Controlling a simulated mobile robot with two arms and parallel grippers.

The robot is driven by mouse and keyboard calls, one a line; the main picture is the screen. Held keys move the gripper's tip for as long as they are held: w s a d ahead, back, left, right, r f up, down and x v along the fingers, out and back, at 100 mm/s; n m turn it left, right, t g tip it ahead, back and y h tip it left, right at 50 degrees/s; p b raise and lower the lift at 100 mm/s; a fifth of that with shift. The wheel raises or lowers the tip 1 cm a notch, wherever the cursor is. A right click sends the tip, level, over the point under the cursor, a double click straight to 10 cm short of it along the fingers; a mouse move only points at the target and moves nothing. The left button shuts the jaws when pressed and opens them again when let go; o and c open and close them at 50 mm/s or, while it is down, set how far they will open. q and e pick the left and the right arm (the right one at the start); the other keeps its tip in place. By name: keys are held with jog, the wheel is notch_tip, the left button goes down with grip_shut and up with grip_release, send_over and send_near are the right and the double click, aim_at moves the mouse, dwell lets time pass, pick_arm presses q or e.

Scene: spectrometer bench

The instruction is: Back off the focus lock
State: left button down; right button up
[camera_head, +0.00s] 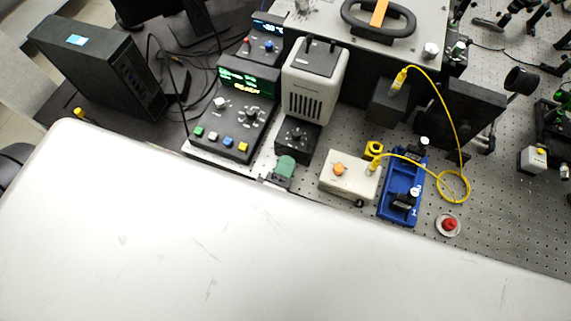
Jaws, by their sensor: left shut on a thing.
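I cannot make out which part is the focus lock. A cream box (345,178) with an orange knob (339,169) stands on the bench, with a small dark knob (359,203) at its front edge. A blue mount (402,187) with black fittings stands to its right. A yellow fibre cable (457,120) loops from the box's right end to a dark block behind. A green part (284,168) sits left of the cream box. I see neither gripper's fingers. The lower half of the view is blocked by a large pale surface close to the camera.
A control unit (234,110) with a lit display and coloured buttons stands at left, beside a grey-white vented housing (315,80). A black computer case (98,65) is farther left. A red button (449,224) sits right of the blue mount. Perforated bench (500,215) is clear there.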

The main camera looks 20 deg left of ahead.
pick_arm(q)
jog(key=c, duration=1.1)
grip_release()
jog(key=shift+s+a+b, duration=0.2)
jog(key=shift+s+b, duration=1.45)
jog(key=shift+s, duration=3.8)
